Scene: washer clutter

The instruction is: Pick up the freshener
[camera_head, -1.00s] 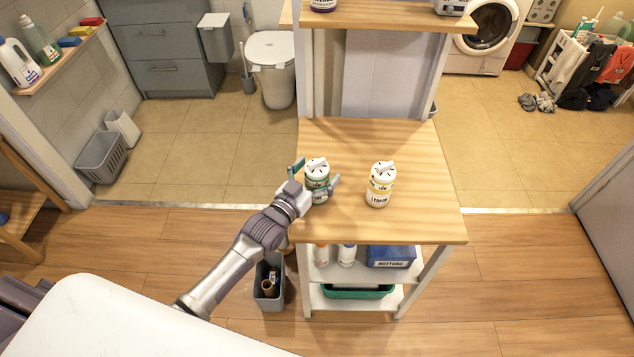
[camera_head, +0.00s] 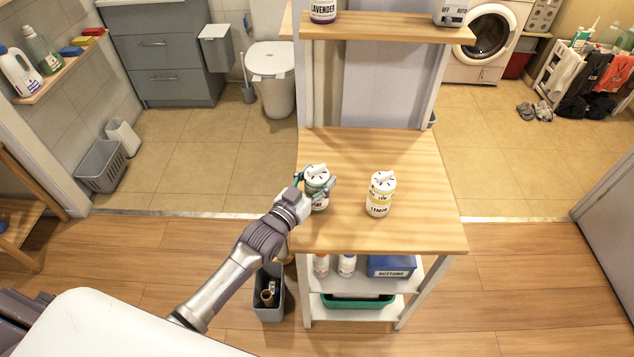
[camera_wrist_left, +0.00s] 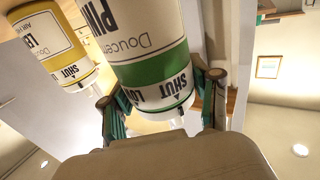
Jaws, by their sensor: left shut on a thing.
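A white freshener can with a green band (camera_head: 317,184) stands on the wooden shelf top, near its left edge. My left gripper (camera_head: 318,190) is shut on it, with a finger on each side. In the left wrist view the can (camera_wrist_left: 150,60) reads "PIN" upside down, between the two green-padded fingers (camera_wrist_left: 165,110). A second freshener, with a yellow band and "LEMON" label (camera_head: 380,195), stands to the right, apart from the gripper. It also shows at the left of the wrist view (camera_wrist_left: 52,45). My right gripper is not in view.
The wooden top (camera_head: 400,150) is clear behind and right of the cans. A raised shelf (camera_head: 385,28) at the back holds a lavender can (camera_head: 323,10) and another container (camera_head: 451,11). Lower shelves hold bottles, a blue box (camera_head: 391,266) and a green tray (camera_head: 357,301).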

